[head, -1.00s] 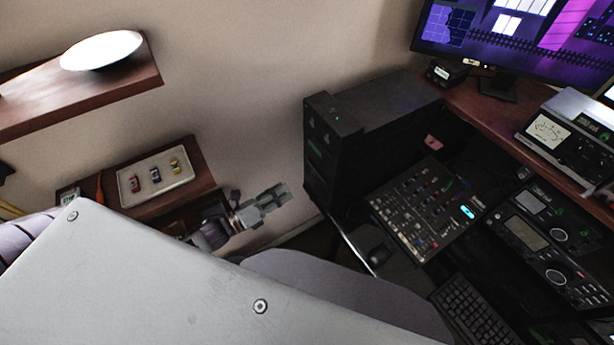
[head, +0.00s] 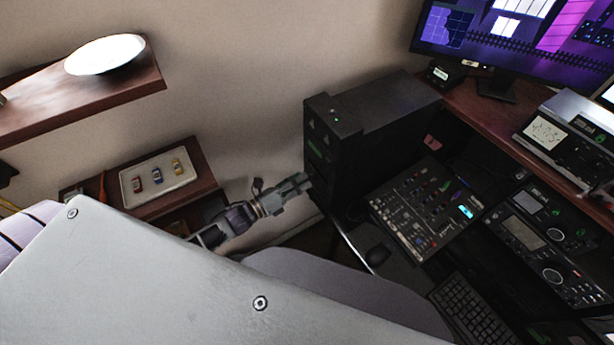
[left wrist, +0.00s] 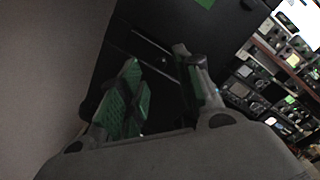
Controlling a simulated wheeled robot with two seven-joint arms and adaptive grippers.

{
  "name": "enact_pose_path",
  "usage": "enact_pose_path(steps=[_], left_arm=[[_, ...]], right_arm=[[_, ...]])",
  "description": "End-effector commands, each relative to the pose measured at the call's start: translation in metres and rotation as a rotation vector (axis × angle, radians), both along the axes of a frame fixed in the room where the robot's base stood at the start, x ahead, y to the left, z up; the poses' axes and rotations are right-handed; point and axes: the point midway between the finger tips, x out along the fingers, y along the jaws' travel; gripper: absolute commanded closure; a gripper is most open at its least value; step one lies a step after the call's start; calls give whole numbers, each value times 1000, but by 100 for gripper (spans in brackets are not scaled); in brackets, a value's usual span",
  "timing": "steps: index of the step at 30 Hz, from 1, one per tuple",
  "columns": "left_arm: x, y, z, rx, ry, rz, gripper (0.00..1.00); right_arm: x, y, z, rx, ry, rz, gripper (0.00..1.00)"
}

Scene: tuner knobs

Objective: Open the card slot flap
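A tall black tower (head: 375,115) stands against the wall, with green marks on its narrow front face; this looks like the unit with the card slot. In the left wrist view its dark front (left wrist: 180,25) fills the top middle, with a green patch and thin slot-like lines between and above my fingers. I cannot make out which line is the flap. My left gripper (head: 305,182) is beside the lower front of the tower. The left wrist view shows its green-padded fingers (left wrist: 158,68) apart and empty; whether they touch the tower is unclear. My right gripper is not in view.
A mixer panel (head: 425,207), a radio unit (head: 545,245) and a keyboard (head: 470,310) lie right of the tower. A low shelf with a tray (head: 157,178) of small cars is at left. A higher shelf (head: 100,95) holds a white dish.

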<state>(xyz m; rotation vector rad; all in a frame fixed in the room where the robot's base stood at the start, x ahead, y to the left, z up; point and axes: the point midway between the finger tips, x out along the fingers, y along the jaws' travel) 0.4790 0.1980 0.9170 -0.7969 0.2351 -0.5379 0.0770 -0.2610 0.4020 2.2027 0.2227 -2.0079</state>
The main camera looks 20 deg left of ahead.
Motion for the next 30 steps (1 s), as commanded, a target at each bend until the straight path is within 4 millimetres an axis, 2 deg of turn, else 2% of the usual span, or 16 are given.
enact_pose_path(steps=[13, 27, 30], left_arm=[[25, -16, 1, -2, -1, 0, 66], [28, -18, 0, 0, -1, -1, 66], [28, -18, 0, 0, -1, -1, 78]], right_arm=[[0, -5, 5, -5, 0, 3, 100], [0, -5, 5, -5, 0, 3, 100], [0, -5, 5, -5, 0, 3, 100]])
